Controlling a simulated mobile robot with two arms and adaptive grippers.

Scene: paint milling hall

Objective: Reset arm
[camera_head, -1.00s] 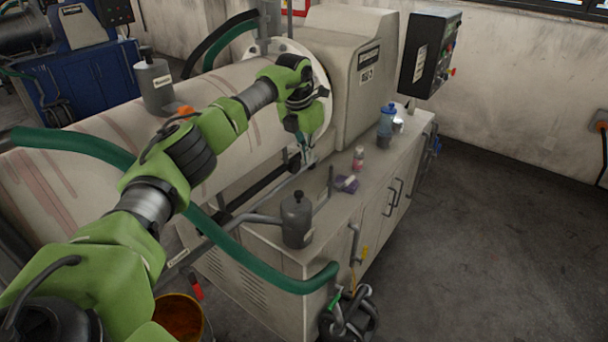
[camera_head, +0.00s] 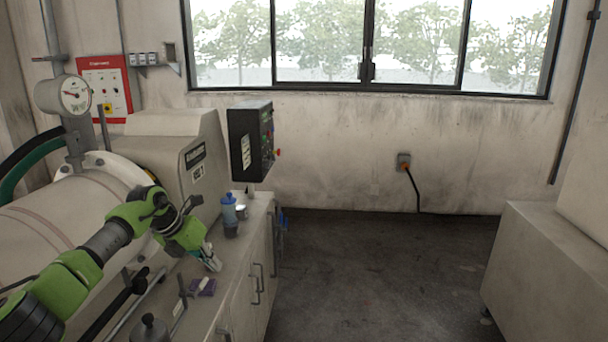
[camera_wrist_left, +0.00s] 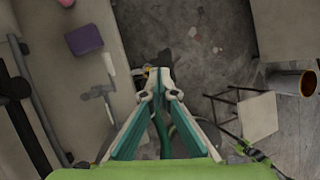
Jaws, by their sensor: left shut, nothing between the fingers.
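My left arm comes in from the left in the head view, in front of the large pale cylinder (camera_head: 62,222) of the mill. My left gripper (camera_head: 213,264) hangs over the cabinet top, near a purple and white item (camera_head: 203,286). In the left wrist view the two fingers of the left gripper (camera_wrist_left: 160,82) meet at their tips with nothing between them. Below them show the cabinet edge and the floor. My right gripper is not in view.
A blue-capped bottle (camera_head: 229,212) and a grey-capped vessel (camera_head: 150,329) stand on the cabinet top (camera_head: 232,262). A black control box (camera_head: 250,140) rises behind. A bucket (camera_wrist_left: 307,83) shows in the wrist view.

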